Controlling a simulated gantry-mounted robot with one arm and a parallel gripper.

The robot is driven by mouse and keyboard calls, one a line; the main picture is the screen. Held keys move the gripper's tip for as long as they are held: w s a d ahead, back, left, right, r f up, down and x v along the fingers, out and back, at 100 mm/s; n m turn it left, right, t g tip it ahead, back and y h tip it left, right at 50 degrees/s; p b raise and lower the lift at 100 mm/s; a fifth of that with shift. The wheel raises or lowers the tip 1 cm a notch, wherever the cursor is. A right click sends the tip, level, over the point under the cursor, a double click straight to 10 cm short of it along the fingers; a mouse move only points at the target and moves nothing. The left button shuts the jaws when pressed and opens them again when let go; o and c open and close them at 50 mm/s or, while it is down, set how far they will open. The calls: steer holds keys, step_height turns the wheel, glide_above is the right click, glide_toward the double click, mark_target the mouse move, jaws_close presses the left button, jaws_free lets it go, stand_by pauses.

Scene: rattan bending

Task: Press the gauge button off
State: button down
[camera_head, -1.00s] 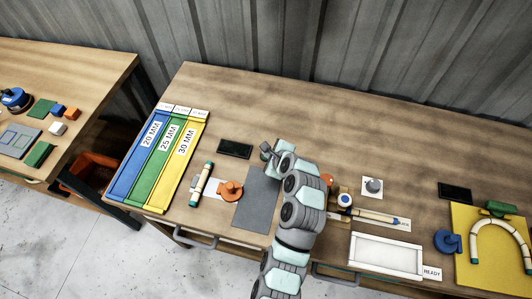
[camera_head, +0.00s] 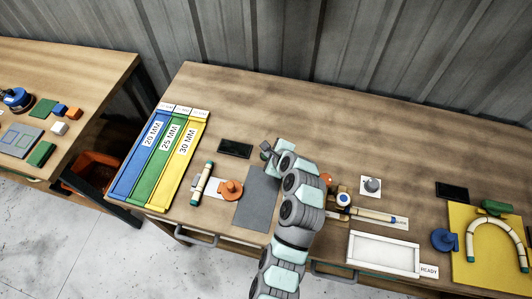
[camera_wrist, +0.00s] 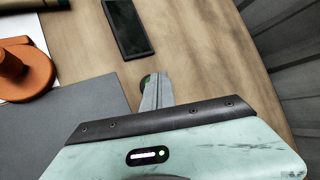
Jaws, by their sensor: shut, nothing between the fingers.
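My gripper (camera_head: 267,151) is low over the middle-left of the table, beyond the grey mat, its fingers closed together. In the wrist view the fingers (camera_wrist: 157,92) point at a small dark round piece (camera_wrist: 145,82), mostly hidden behind them. It may be the gauge button; I cannot tell if they touch or if it is pressed. A black display (camera_head: 235,148) lies left of the gripper, its screen dark; it also shows in the wrist view (camera_wrist: 127,28). An orange fixture (camera_head: 230,189) stands nearer the front edge, beside a cream rattan piece (camera_head: 201,184) with green ends.
The grey mat (camera_head: 257,198) lies in front of the gripper. Blue, green and yellow trays (camera_head: 160,158) are at left. A white tray (camera_head: 383,252), a second dark display (camera_head: 452,190) and a yellow board (camera_head: 480,262) are at right. The back of the table is clear.

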steer(key=shift+r+p, duration=2.8)
steer(key=shift+r, duration=0.3)
steer(key=shift+f, duration=0.1)
